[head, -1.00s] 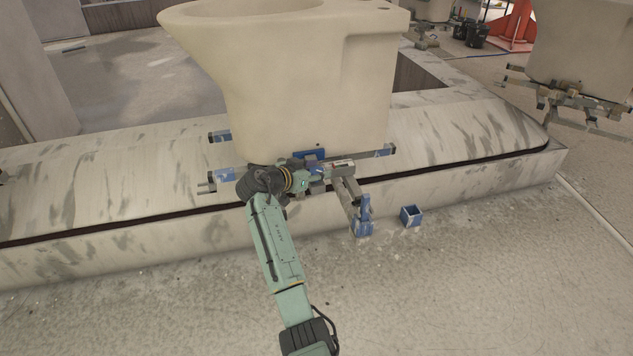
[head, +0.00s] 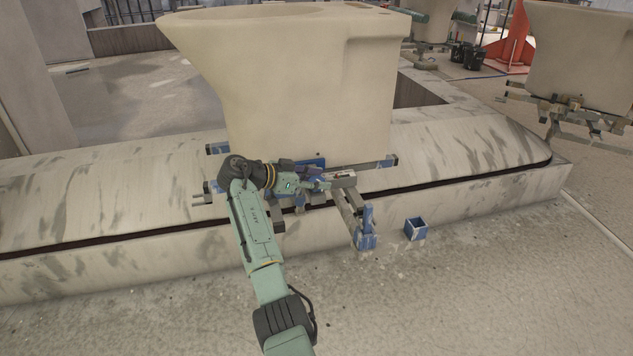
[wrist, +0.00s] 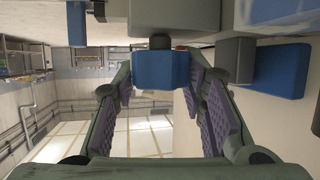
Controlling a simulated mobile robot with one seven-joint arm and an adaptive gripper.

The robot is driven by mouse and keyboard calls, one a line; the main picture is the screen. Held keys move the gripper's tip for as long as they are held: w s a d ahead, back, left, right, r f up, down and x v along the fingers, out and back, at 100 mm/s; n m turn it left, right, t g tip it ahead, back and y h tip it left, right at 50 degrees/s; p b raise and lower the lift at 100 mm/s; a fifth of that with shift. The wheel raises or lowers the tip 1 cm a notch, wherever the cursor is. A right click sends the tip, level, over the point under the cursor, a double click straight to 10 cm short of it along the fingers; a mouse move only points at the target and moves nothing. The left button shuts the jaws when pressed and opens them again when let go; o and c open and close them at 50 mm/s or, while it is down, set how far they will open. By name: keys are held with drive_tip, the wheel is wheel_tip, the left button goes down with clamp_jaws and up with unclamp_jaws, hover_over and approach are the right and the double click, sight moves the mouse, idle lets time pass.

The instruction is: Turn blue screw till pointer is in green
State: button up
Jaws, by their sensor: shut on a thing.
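The blue screw (wrist: 161,69) shows in the wrist view as a blue block-shaped head on a dark round shaft. My gripper (wrist: 160,80) is shut on it, with a purple-padded finger on each side. In the head view my gripper (head: 316,184) reaches sideways into the carriage below the big cream toilet body (head: 300,90). The screw is mostly hidden there. Just right of my gripper is a small pale box with a red mark (head: 341,179), part of the carriage. The pointer and any green zone are too small to make out.
The carriage has grey bars and blue end pieces, one blue bracket (head: 367,228) sticking out to the front. An open blue box (head: 415,229) lies on the floor beside it. The pale stained track (head: 470,150) runs behind.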

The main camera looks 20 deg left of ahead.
drive_tip(key=o, duration=1.2)
drive_tip(key=v, duration=1.2)
